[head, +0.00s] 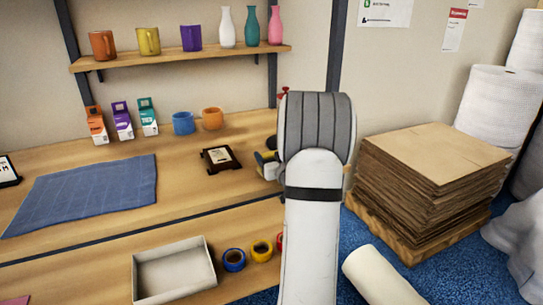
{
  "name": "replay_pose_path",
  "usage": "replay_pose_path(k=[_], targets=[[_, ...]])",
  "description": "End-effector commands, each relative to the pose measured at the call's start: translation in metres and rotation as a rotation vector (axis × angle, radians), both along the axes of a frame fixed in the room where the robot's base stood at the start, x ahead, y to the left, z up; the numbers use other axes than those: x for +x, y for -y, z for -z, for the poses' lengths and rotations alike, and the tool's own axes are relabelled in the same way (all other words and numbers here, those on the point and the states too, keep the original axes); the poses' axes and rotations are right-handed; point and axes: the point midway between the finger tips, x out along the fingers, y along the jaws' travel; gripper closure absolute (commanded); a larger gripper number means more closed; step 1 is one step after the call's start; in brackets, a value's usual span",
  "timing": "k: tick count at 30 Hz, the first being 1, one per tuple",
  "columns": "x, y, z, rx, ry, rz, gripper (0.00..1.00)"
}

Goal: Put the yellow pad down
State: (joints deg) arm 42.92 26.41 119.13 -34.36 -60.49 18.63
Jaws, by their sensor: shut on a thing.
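My arm stands up through the middle of the head view, and its thick grey joint blocks what lies behind it. My gripper is hidden behind the arm, so I cannot see its jaws or anything between them. I cannot make out a yellow pad for sure.
A wooden bench holds a blue cloth (85,192), small cartons (122,120), a blue mug (183,123), an orange mug (212,118) and a dark framed plaque (220,158). Below are an open tray (140,277) and tape rolls (234,260). Stacked cardboard (430,180) stands right.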

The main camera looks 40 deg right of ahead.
Motion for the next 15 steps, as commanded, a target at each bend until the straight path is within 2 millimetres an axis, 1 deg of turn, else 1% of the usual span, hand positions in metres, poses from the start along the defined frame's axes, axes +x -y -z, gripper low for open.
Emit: replay_pose_path(k=[1,6,9,15], targets=[[0.0,0.0001,0.0013,0.0,0.0,0.0,0.33],[-0.0002,0.0003,0.0007,0.0,0.0,0.0,0.19],[-0.0002,0.0004,0.0007,0.0,0.0,0.001,0.13],[-0.0003,0.0004,0.0006,0.0,0.0,0.001,0.13]])
